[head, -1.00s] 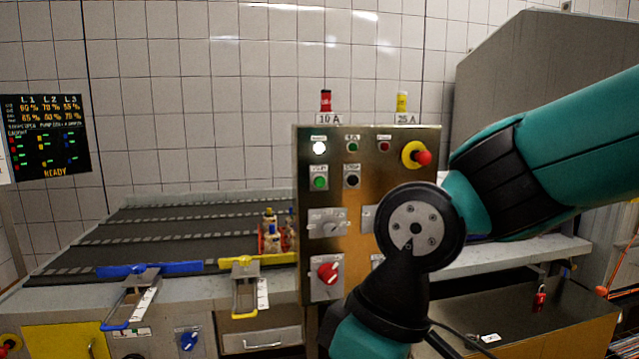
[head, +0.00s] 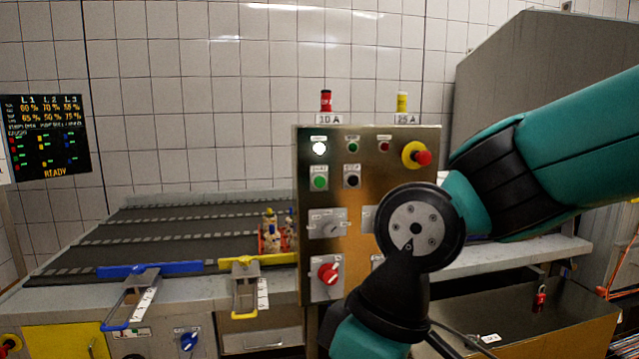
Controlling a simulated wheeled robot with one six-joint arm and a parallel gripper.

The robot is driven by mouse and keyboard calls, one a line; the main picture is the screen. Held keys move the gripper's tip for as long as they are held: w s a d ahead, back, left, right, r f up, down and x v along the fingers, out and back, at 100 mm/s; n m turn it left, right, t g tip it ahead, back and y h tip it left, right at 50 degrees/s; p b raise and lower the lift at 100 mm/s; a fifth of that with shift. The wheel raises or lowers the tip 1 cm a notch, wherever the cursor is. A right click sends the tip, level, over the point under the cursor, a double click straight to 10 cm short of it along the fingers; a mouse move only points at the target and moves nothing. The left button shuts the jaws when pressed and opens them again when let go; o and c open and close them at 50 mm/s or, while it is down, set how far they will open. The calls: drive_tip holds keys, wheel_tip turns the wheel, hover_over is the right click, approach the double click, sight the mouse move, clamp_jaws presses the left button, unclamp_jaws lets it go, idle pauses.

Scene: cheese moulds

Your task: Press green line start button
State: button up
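The control panel (head: 313,265) is a metal box standing at the middle of the head view. The green start button (head: 320,182) sits on its left side, below a lit white lamp (head: 319,149). A black button (head: 352,180) is just right of the green one. The green button is unobstructed in view. My arm comes in from the right and covers the panel's lower right part. My gripper is out of the frame, so I cannot see its fingers.
A red-and-yellow emergency stop (head: 421,157) is at the panel's upper right. A red rotary switch (head: 328,273) is low on the panel. A display (head: 46,137) reads READY.

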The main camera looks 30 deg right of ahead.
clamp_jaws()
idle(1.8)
